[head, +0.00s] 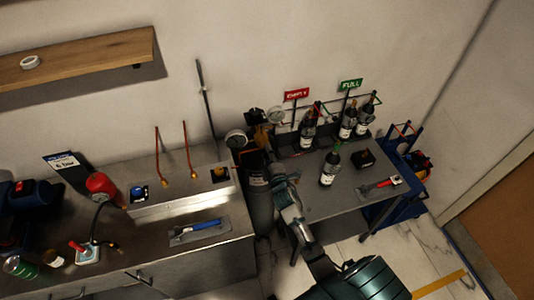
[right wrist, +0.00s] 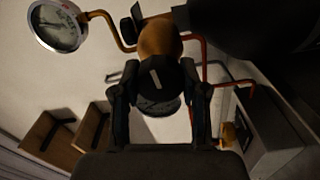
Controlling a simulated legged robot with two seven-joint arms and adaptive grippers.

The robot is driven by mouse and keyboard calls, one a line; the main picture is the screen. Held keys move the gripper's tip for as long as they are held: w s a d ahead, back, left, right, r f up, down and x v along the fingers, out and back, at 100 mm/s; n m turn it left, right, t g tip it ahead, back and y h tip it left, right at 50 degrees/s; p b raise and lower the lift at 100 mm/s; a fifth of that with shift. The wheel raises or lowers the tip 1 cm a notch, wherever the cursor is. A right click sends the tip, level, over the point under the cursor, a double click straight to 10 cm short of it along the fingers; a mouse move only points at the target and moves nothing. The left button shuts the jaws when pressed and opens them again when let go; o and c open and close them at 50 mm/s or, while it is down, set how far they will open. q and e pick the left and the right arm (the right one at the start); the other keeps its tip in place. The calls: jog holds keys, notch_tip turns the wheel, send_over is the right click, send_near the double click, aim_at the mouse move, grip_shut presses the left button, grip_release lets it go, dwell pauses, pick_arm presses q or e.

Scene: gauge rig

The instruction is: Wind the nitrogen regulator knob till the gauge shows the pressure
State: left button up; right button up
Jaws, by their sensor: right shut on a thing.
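The nitrogen regulator (head: 259,136) is a brass body on top of a dark cylinder (head: 260,205) between the two benches. One round white gauge (head: 236,139) sits at its left and another (head: 275,115) at its right. In the right wrist view a gauge (right wrist: 57,27) shows at top left; its reading is too dark and small to tell. The dark knob (right wrist: 156,82) with a white mark sits between my right gripper's fingers (right wrist: 158,95), which are shut on it. My right gripper (head: 272,168) partly hides the regulator in the head view. My left gripper is not in view.
A sign card (head: 62,161) reading about 6 bar stands on the left bench (head: 150,255). Bottles (head: 329,167) stand on the right bench (head: 310,200), near red EMPTY (head: 296,94) and green FULL (head: 351,85) signs. A wooden shelf (head: 90,55) is at upper left.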

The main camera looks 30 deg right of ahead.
jog(key=shift+s+f+m, duration=0.1)
jog(key=shift+f+m, duration=0.25)
jog(key=shift+m, duration=0.05)
jog(key=o, duration=0.9)
jog(key=shift+o, duration=1.2)
jog(key=shift+d+r, duration=0.1)
jog(key=v, duration=1.2)
